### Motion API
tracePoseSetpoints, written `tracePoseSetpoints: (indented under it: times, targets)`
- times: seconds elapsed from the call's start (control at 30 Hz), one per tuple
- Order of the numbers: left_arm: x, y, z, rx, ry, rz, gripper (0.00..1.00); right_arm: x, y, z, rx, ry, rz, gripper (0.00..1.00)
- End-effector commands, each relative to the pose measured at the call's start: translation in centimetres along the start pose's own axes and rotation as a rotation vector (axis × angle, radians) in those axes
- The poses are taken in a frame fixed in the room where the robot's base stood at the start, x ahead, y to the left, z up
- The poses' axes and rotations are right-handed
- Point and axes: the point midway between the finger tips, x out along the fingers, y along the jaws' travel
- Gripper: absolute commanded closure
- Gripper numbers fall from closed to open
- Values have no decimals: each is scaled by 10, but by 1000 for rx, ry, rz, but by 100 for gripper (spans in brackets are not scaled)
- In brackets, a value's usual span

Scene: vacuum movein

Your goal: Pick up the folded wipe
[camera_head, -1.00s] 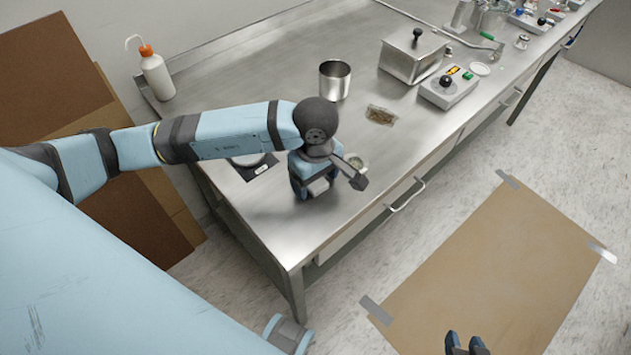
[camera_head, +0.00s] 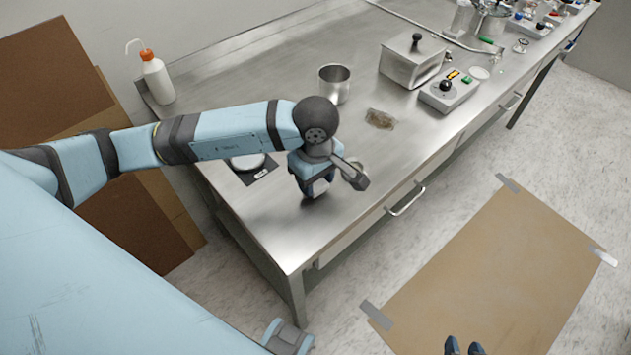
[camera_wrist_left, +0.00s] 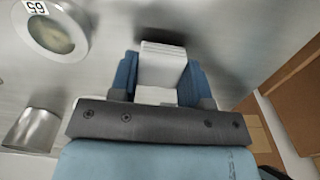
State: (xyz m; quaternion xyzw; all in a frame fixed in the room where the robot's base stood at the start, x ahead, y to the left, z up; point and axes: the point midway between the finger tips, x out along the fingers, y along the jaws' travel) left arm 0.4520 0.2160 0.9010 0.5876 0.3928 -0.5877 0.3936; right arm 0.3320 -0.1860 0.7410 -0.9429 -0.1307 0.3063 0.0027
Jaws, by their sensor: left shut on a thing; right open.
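The folded wipe (camera_wrist_left: 162,66) is a white, layered pad between the two blue fingers of my left gripper (camera_wrist_left: 160,80) in the left wrist view. In the head view my left gripper (camera_head: 316,188) points down over the front left part of the steel bench, shut on the wipe (camera_head: 321,188), of which only a small pale part shows. A dark shadow lies beside the wipe in the wrist view; I cannot tell whether it touches the bench. My right gripper (camera_head: 464,346) is at the bottom edge of the head view, open, its fingertips over the taped brown sheet.
On the steel bench (camera_head: 270,215) are a round pale dish on a black plate (camera_head: 254,168), a metal beaker (camera_head: 335,84), a small clear packet (camera_head: 380,119), a lidded steel box (camera_head: 412,60) and a control box (camera_head: 449,91). A wash bottle (camera_head: 157,78) stands at the back left.

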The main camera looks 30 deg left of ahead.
Motion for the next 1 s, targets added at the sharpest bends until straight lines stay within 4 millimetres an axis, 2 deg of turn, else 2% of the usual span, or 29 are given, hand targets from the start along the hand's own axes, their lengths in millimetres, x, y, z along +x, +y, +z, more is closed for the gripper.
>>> tracePoseSetpoints:
  times: [0.17, 0.4, 0.6, 0.8, 1.0]
  targets:
    - [-35, 1, 0, 2, 2, 5, 78, 0, 0, -2, -2, 1, 0, 57]
    - [-106, 1, 0, 2, 4, 7, 78, 0, 2, -5, -6, 5, 0, 57]
    - [-154, 1, 0, 2, 2, 4, 78, 1, 3, -5, -6, 5, 1, 57]
    - [-180, 0, 0, 1, 2, 2, 78, 2, 3, -5, -5, 3, 1, 57]
    - [-187, 0, 0, 0, 0, -1, 78, 1, 2, -5, -1, 3, 2, 57]
